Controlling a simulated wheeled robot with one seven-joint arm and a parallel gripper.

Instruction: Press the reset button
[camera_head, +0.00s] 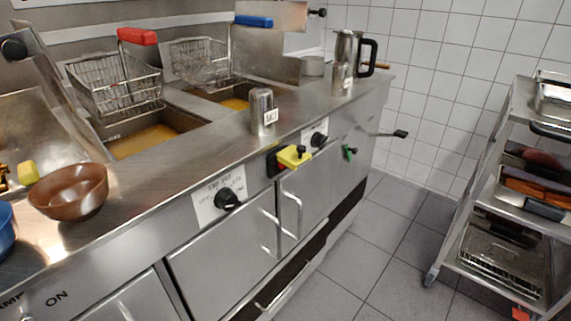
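A yellow block with a dark top (293,156) sits on a black base on the steel front panel of the fryer counter. It may be the button housing, but I cannot read the word reset on it. A black knob (228,199) on a white labelled plate is to its lower left. Another black knob (318,139) is to its upper right, and a small green part (349,152) is further right on the same panel. I cannot tell for sure which control is the reset button. My gripper is not in view.
The counter (150,205) holds a brown bowl (69,191), a salt shaker (262,110) and a steel jug (347,58). Fryer baskets (115,85) stand behind. A handle (385,133) sticks out at the far end. A steel rack (470,180) stands right; grey floor between is clear.

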